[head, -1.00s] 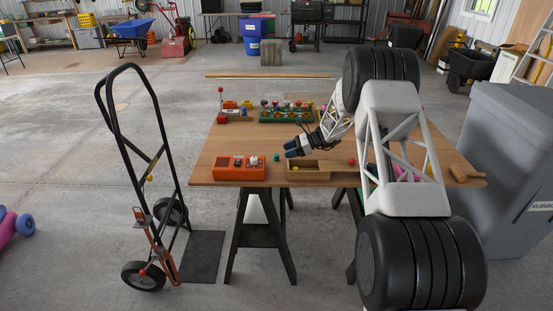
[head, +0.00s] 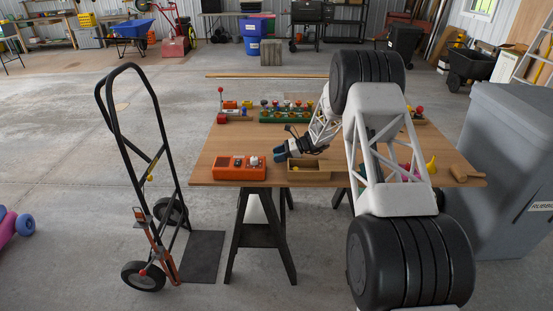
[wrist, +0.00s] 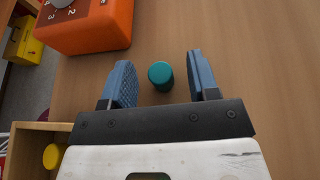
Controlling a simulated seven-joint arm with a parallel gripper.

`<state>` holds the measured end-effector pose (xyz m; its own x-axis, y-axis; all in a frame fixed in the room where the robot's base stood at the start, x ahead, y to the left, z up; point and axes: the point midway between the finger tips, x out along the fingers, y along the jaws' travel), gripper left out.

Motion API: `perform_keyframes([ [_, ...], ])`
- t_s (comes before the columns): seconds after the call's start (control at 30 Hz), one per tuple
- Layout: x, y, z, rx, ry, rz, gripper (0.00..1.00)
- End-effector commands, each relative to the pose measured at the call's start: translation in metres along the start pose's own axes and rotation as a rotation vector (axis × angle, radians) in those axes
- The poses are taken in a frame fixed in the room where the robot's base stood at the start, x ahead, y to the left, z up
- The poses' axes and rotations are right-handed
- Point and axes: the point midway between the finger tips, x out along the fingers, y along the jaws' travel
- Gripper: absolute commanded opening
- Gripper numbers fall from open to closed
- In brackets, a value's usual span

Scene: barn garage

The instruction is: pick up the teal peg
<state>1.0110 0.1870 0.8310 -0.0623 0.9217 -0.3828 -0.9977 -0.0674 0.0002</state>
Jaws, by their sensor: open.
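The teal peg (wrist: 161,76) stands upright on the wooden table, seen in the wrist view between the two blue fingers of my gripper (wrist: 161,84). The fingers are open, with a gap on each side of the peg. In the head view my gripper (head: 279,153) is low over the table between the orange box and the wooden tray. The peg cannot be made out there, hidden by the gripper.
The orange box (wrist: 95,25) with dials stands close by on the left in the wrist view. The open wooden tray (head: 309,176) holds a yellow piece (wrist: 53,156). A green block (head: 272,117) with several pegs stands at the table's back. A mallet (head: 465,171) lies at right.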

Motion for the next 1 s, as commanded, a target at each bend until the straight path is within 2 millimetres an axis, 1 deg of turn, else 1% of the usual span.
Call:
perform_keyframes([
  [0.33,-0.0001,0.0000,0.0001,0.000,0.000,0.000,0.55],
  [0.37,-0.0001,0.0000,0.0001,0.000,0.000,0.000,0.52],
  [0.6,0.0000,0.0000,0.0001,0.000,0.000,0.000,0.15],
  [0.7,-0.0001,0.0000,0.0001,0.000,0.000,0.000,0.01],
  [1.0,-0.0001,0.0000,0.0002,0.000,0.000,0.000,0.00],
])
